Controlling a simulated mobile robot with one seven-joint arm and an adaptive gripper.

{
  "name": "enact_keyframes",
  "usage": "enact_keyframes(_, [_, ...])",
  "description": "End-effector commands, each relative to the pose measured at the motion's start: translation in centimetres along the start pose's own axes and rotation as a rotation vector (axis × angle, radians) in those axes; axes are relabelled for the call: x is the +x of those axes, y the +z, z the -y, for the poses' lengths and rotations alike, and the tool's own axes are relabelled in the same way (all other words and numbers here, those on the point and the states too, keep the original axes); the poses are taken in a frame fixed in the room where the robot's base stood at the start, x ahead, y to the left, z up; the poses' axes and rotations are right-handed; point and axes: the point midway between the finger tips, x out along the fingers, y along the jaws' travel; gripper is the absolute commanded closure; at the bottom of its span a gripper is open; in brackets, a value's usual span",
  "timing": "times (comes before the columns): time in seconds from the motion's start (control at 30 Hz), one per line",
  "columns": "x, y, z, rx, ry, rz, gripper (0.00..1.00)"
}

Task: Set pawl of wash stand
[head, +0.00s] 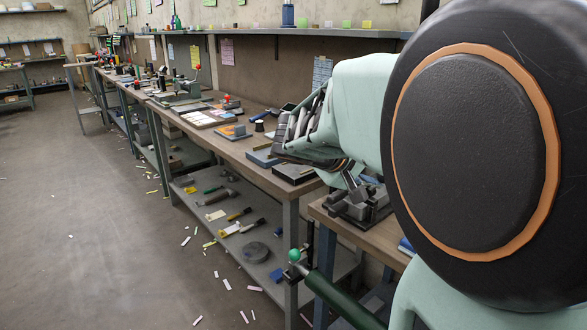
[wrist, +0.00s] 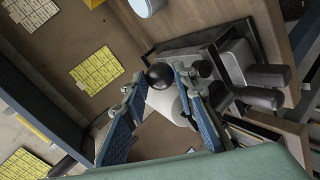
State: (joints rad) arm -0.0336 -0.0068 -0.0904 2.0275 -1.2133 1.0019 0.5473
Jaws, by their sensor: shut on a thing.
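In the wrist view, my gripper (wrist: 160,82) has its two blue-padded fingers on either side of a round black knob (wrist: 159,75), shut on it at the fingertips. The knob is beside a grey metal mechanism (wrist: 235,62) with dark rounded ends. Which part is the pawl, I cannot tell. In the head view, my arm reaches down over the near bench, where a grey metal device (head: 368,210) sits. My fingers and the knob are mostly hidden there by my arm.
A wooden bench (head: 250,150) with tools and trays runs along the wall. A dark green bar with a green ball (head: 294,255) stands in front of the near bench. Paper scraps litter the floor (head: 110,230), which is otherwise open at left. Yellow sheets (wrist: 97,68) show in the wrist view.

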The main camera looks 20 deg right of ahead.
Motion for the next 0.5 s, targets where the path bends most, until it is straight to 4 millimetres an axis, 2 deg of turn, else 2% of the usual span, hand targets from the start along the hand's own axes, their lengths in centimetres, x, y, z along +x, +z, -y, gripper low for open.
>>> enact_keyframes(0.07, [0.28, 0.33, -0.13, 0.003, 0.002, 0.009, 1.0])
enact_keyframes(0.1, [0.28, 0.33, -0.12, 0.003, 0.002, 0.009, 0.7])
enact_keyframes(0.2, [0.27, 0.33, -0.1, 0.002, 0.002, 0.01, 0.59])
enact_keyframes(0.5, [0.08, 0.13, -0.09, 0.001, 0.001, 0.005, 0.57])
